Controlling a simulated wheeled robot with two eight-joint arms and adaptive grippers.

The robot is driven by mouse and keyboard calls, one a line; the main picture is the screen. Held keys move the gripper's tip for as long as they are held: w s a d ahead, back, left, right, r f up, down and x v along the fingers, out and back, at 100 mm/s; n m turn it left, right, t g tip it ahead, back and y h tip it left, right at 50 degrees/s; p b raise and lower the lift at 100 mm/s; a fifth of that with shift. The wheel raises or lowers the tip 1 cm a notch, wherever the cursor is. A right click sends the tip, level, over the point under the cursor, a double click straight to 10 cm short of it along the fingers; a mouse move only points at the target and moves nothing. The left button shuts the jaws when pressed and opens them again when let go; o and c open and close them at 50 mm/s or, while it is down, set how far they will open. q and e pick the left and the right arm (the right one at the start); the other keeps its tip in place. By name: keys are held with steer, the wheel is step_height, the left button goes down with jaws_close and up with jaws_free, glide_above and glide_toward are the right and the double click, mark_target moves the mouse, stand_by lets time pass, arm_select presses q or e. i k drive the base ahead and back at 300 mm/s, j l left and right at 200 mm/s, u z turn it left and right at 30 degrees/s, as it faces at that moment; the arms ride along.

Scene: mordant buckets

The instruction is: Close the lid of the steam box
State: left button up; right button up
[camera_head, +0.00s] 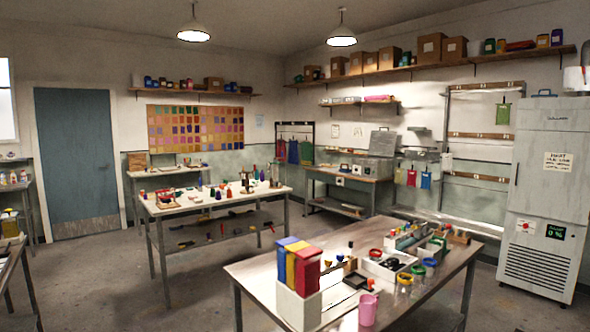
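A grey metal box (374,167), which looks like the steam box, stands on the right part of the workbench against the back right wall. A flat grey panel (383,143) stands up above its rear and looks like its raised lid. The box is far off and small, so hinge and handle cannot be made out. Neither of my grippers is in view.
A metal table (258,268) in front holds colored boxes (302,267), a pink cup (367,309) and several jars. Another table (175,208) stands at middle left. A tall grey cabinet (545,200) is at right. Open floor (200,290) lies between the tables.

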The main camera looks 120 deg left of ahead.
mark_target(382, 143)
steer(key=u, duration=3.8)
steer(key=i+j+u, duration=0.4)
steer(key=i+u, duration=0.45)
steer(key=i+j+u, duration=0.35)
steer(key=i, duration=0.45)
steer(key=i+u, duration=0.4)
steer(key=i, duration=0.45)
steer(key=i+z, duration=0.1)
steer(key=i, duration=1.9)
steer(key=i+z, duration=0.7)
steer(key=i+j+z, duration=0.15)
steer(key=i+z, duration=0.2)
steer(key=i+l+z, duration=0.15)
steer(key=z, duration=0.25)
steer(key=i+z, duration=0.25)
steer(key=z, duration=0.15)
steer(key=i+l+z, duration=0.1)
steer(key=z, duration=0.25)
steer(key=i+j+z, duration=0.1)
steer(key=i+z, duration=0.6)
steer(key=i, duration=1.2)
